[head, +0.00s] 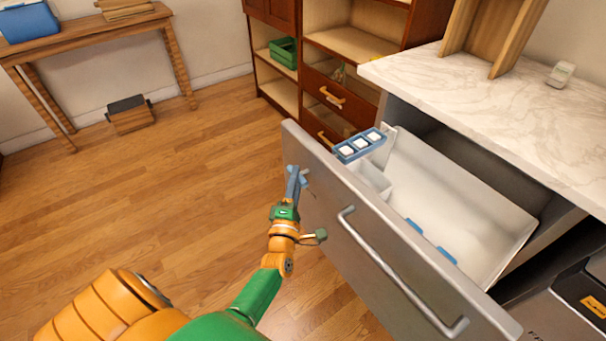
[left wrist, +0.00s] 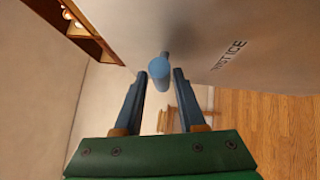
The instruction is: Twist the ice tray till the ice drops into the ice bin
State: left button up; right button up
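The blue ice tray (head: 360,146) holds several white ice cubes and sits level at the far left end of the open drawer. A small white bin (head: 371,179) is just below it inside the drawer. A blue round knob (left wrist: 159,69) sticks out of the drawer front, near lettering that reads "TWIST ICE". My left gripper (head: 293,172) is in front of the drawer front. In the left wrist view its fingers (left wrist: 160,77) are open, one on each side of the knob, with small gaps. My right gripper is not in view.
The drawer front (head: 330,180) has a long bar handle (head: 400,270). Blue pieces (head: 446,255) lie in the white drawer liner (head: 480,200). A marble counter (head: 480,95) stands above, and a wooden cabinet (head: 330,45) behind.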

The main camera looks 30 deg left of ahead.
pick_arm(q)
jog(key=shift+x, duration=0.95)
jog(key=shift+f, duration=0.1)
grip_shut()
